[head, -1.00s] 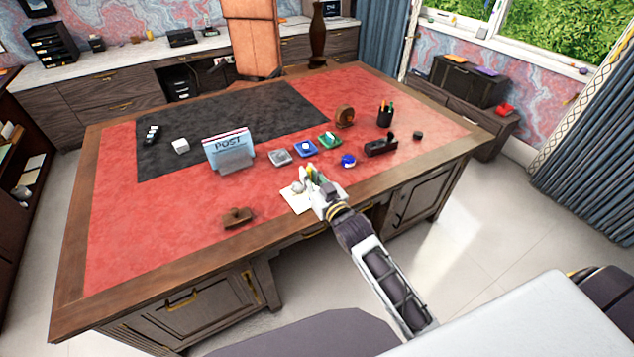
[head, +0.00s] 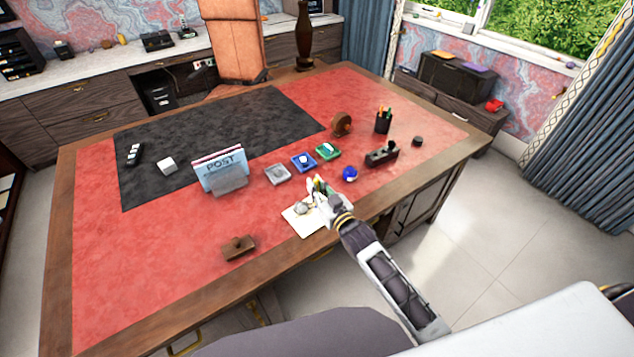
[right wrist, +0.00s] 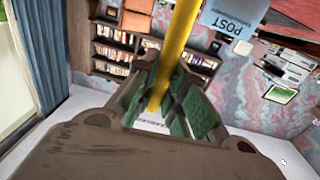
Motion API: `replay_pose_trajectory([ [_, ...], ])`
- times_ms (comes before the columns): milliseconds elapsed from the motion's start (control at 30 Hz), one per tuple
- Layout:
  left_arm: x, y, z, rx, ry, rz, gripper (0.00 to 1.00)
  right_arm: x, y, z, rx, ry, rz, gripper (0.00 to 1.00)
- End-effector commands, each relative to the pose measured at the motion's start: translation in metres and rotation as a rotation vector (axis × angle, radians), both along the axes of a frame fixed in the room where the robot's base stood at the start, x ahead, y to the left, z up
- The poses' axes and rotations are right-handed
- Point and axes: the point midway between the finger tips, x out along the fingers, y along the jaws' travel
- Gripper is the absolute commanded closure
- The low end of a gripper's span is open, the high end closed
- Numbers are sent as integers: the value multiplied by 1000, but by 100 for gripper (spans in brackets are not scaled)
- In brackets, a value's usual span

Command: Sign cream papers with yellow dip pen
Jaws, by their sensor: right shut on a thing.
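The cream papers (head: 299,222) lie on the red leather near the desk's front edge, partly hidden by my right gripper. My right gripper (head: 316,190) is over their back right part. In the right wrist view, its green-padded fingers (right wrist: 168,108) are shut on the yellow dip pen (right wrist: 178,50). The pen's shaft runs up out of that picture; its tip is not clear in either view. I cannot tell whether the pen touches the papers. My left gripper is not in view.
A POST letter holder (head: 221,172), grey (head: 277,174), blue (head: 304,162) and green (head: 328,151) pads stand behind the papers. A blue round item (head: 349,174), a dark wooden blotter (head: 382,154) and a pen cup (head: 383,121) are to the right. A brown wooden block (head: 238,248) lies left.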

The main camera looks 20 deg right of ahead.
Motion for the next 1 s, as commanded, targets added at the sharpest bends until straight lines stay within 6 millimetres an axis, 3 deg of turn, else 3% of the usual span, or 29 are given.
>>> replay_pose_trajectory([
  [200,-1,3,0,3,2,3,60,0,-2,-9,0,1,-6,100],
  [767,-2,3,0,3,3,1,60,1,-3,-11,0,0,-9,100],
  [1000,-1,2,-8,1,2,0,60,-2,-2,-20,1,1,-8,100],
])
